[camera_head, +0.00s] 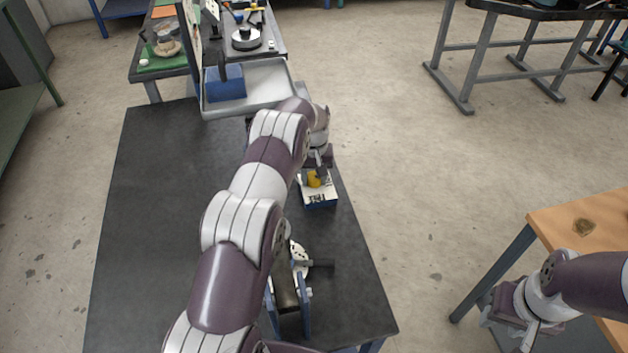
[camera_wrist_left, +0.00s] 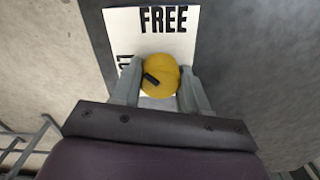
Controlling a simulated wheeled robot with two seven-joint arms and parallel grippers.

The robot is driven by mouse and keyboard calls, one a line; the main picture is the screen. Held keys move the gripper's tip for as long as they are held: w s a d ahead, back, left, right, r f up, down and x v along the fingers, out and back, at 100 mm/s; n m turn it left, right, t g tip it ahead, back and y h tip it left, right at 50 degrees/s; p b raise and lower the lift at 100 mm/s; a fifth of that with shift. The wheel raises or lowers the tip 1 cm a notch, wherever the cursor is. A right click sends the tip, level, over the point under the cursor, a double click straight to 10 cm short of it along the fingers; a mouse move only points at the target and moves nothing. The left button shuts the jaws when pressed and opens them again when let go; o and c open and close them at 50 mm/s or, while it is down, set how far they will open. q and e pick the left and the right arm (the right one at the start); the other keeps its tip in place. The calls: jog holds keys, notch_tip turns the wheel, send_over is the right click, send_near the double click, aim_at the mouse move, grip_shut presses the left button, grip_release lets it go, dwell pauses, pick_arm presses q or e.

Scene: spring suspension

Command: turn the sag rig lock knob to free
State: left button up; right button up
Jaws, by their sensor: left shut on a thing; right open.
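The yellow lock knob (camera_head: 314,179) sits on a small white plate (camera_head: 322,196) on a blue block near the dark table's right edge. In the left wrist view the knob (camera_wrist_left: 161,75) has a black pointer bar slanting from upper left to lower right. The plate (camera_wrist_left: 205,20) reads FREE at the top; other lettering at the left is partly hidden. My left gripper (camera_wrist_left: 163,90) is shut on the knob, one finger on each side; it also shows in the head view (camera_head: 316,172). My right gripper (camera_head: 522,340) is at the lower right, well away from the knob and partly cut off.
The dark table (camera_head: 150,200) is bare on its left. A blue-sided fixture (camera_head: 290,300) stands in front of the plate. A grey tray (camera_head: 270,85) with a blue box (camera_head: 224,84) is at the back. A wooden table (camera_head: 585,225) is at the right.

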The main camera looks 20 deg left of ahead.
aim_at(314, 176)
pick_arm(q)
jog(key=m+b, duration=0.1)
jog(key=m, duration=0.3)
jog(key=shift+m, duration=0.3)
jog(key=shift+m+b, duration=0.4)
jog(key=shift+m, duration=1.6)
jog(key=shift+r, duration=0.1)
jog(key=o, duration=1.1)
jog(key=shift+c, duration=0.2)
notch_tip(314, 176, up, 13)
jog(key=p, duration=1)
jog(key=shift+p, duration=0.3)
jog(key=shift+f, duration=0.2)
